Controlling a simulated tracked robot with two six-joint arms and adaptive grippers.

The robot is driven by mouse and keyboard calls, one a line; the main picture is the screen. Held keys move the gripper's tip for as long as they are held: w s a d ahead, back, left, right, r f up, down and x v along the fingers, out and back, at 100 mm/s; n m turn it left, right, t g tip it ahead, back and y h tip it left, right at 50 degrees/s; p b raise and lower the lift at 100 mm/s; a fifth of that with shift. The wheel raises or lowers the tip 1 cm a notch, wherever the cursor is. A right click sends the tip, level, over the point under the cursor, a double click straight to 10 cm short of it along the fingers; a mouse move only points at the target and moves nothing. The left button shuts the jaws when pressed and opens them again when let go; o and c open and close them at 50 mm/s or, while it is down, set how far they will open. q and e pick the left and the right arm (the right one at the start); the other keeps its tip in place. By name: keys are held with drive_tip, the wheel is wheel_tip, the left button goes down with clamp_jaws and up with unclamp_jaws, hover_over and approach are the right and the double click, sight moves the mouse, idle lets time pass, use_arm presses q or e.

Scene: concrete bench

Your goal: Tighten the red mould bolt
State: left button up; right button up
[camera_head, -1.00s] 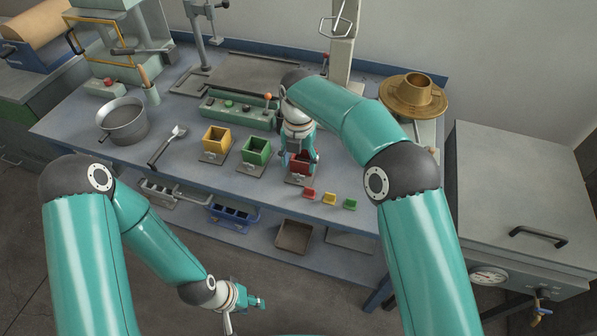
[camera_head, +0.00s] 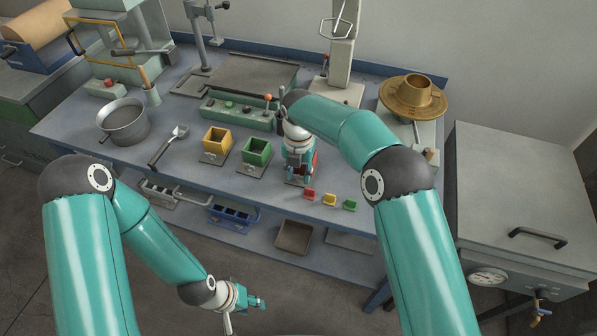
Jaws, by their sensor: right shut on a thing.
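The red mould (camera_head: 315,163) stands on its small plate (camera_head: 297,183) near the bench's front edge, to the right of the green mould (camera_head: 256,152). My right gripper (camera_head: 297,174) is over it and hides most of it; a strip of red shows on its right side. The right gripper is shut at the mould, on what looks like its bolt; the bolt itself is hidden behind the fingers. My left gripper (camera_head: 258,303) hangs in front of the bench, low and away from the moulds, and its opening is too small to judge.
A yellow mould (camera_head: 216,143) stands left of the green one. Small red (camera_head: 309,194), yellow (camera_head: 329,199) and green (camera_head: 350,204) pieces lie close to the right gripper. A control box (camera_head: 238,111) stands behind.

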drive_tip(key=shift+m, duration=1.5)
clamp_jaws()
drive_tip(key=o, duration=1.1)
unclamp_jaws()
wheel_tip(320, 180, up, 12)
drive_tip(key=shift+f, duration=0.1)
